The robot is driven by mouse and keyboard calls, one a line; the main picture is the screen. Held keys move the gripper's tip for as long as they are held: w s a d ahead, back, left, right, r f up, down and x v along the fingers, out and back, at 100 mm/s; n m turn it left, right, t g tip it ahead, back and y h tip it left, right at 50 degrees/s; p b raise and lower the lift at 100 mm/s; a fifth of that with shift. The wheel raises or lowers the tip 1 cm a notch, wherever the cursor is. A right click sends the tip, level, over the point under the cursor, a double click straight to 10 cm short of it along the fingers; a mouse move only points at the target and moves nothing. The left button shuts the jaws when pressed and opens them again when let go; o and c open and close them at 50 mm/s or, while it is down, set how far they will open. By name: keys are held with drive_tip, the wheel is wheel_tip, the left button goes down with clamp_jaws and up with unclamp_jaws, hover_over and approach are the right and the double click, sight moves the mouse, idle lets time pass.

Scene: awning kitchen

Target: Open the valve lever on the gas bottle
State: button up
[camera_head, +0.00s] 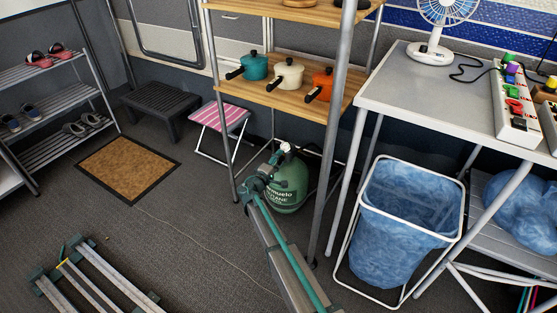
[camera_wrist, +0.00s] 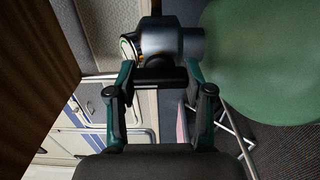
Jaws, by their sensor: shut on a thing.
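The green gas bottle (camera_head: 291,192) stands on the floor under the wooden shelf rack, partly hidden behind my arm. Its rounded green side (camera_wrist: 268,60) fills the right of the wrist view. The grey valve body (camera_wrist: 172,42) sticks out from the bottle's top. A dark valve lever (camera_wrist: 160,77) lies across in front of it. My gripper (camera_wrist: 159,80) is shut on this lever, one fingertip at each end of the dark piece. In the head view my gripper (camera_head: 281,153) is at the bottle's top, and the lever is too small to make out.
Rack posts (camera_head: 340,120) stand close around the bottle, with a wooden shelf (camera_head: 285,93) holding several pots above. A blue-lined bin (camera_head: 400,225) is to the right under the grey table (camera_head: 425,85). A pink striped stool (camera_head: 222,118) is behind left. Open floor lies to the left.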

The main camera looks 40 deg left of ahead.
drive_tip(key=o, duration=1.2)
drive_tip(key=s, duration=0.4)
drive_tip(key=s+d, duration=0.1)
drive_tip(key=s, duration=0.3)
drive_tip(key=s+d, duration=0.1)
drive_tip(key=s, duration=0.3)
